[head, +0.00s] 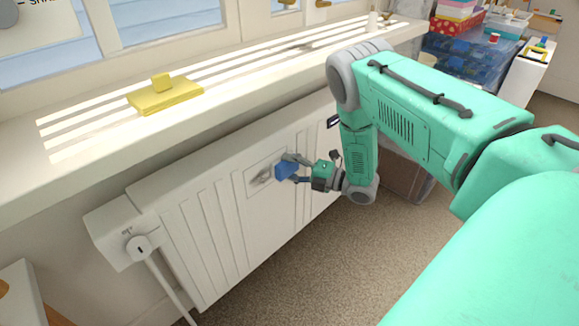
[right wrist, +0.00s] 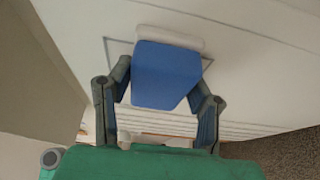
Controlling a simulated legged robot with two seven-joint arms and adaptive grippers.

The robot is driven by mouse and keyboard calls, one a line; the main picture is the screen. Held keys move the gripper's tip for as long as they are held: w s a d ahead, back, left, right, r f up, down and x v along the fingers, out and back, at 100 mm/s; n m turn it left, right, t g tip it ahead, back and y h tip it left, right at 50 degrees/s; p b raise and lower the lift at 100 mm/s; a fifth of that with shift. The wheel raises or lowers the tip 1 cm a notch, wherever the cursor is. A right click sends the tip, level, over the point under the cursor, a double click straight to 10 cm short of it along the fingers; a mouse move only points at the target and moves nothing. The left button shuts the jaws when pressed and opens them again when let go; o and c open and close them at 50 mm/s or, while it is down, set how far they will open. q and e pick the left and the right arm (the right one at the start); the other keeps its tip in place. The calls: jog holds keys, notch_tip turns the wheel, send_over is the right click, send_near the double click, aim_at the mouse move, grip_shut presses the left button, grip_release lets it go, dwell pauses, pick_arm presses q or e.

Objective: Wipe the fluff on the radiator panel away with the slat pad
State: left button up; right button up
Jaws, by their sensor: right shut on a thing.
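The white radiator (head: 205,235) stands under the window sill, with a thin outlined rectangular panel (head: 254,189) on its front. A grey smudge of fluff (head: 262,176) lies inside that panel. My right gripper (head: 288,169) is shut on the slat pad (head: 284,171), just right of the fluff. In the right wrist view the pad shows as a blue block (right wrist: 166,75) with a white strip (right wrist: 170,39) at its far end, between my fingers (right wrist: 160,95). The strip faces the panel; I cannot tell whether it touches. The fluff is hidden in that view. My left gripper is out of view.
A yellow block with a knob (head: 165,97) lies on the sunlit sill (head: 95,155) above the radiator. A white valve (head: 139,247) and pipe are at the radiator's left end. Blue clear bins (head: 465,62) stand at the back right. The carpet (head: 290,270) in front is clear.

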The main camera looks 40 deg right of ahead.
aim_at(261, 175)
jog(key=shift+s+a+r+p, duration=0.15)
jog(key=shift+a+p, duration=0.5)
jog(key=shift+a, duration=1.1)
jog(key=shift+s+a+p, duration=0.15)
jog(key=shift+a+p, duration=0.45)
jog(key=shift+a, duration=1.15)
jog(key=shift+s+a+p, duration=0.1)
jog(key=shift+a+p, duration=0.55)
jog(key=shift+a, duration=1.6)
jog(key=shift+r, duration=0.1)
jog(key=shift+w+d, duration=0.15)
jog(key=shift+d, duration=0.95)
jog(key=shift+w+d, duration=0.1)
jog(key=shift+d, duration=1)
jog(key=shift+w+d+b, duration=0.15)
jog(key=shift+d+b, duration=0.35)
jog(key=shift+d, duration=3.25)
jog(key=shift+w, duration=0.1)
